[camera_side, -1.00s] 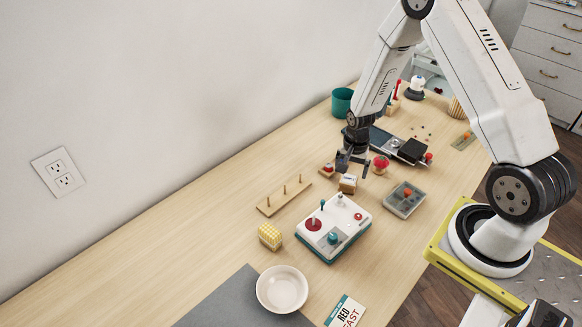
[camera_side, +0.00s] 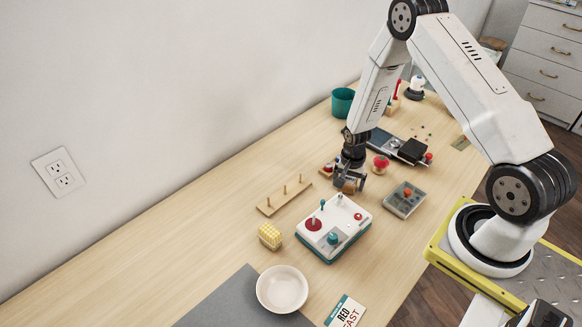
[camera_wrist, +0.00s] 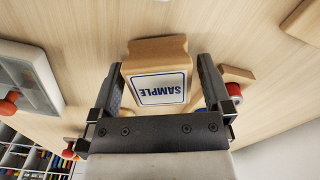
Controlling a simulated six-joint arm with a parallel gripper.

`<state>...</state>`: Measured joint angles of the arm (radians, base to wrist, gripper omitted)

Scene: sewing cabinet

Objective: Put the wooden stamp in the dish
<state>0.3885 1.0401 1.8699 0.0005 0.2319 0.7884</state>
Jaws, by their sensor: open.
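The wooden stamp (camera_wrist: 158,62) is a tan block with a white label reading "SAMPLE" in a blue frame. In the wrist view it stands between the two fingers of my gripper (camera_wrist: 160,92). The fingers are open on either side, with a visible gap at least on the right. In the side view my gripper (camera_side: 349,180) is low over the table, and the stamp (camera_side: 349,187) is mostly hidden by it. The dish (camera_side: 282,289) is a round white bowl at the front, partly on a grey mat, and looks empty.
A white box with knobs (camera_side: 333,227) lies between stamp and dish. A pegged wooden board (camera_side: 284,194), a yellow checked block (camera_side: 270,236), a grey tray (camera_side: 404,199) and a red-topped item (camera_side: 381,163) are nearby. A card (camera_side: 345,312) lies right of the dish.

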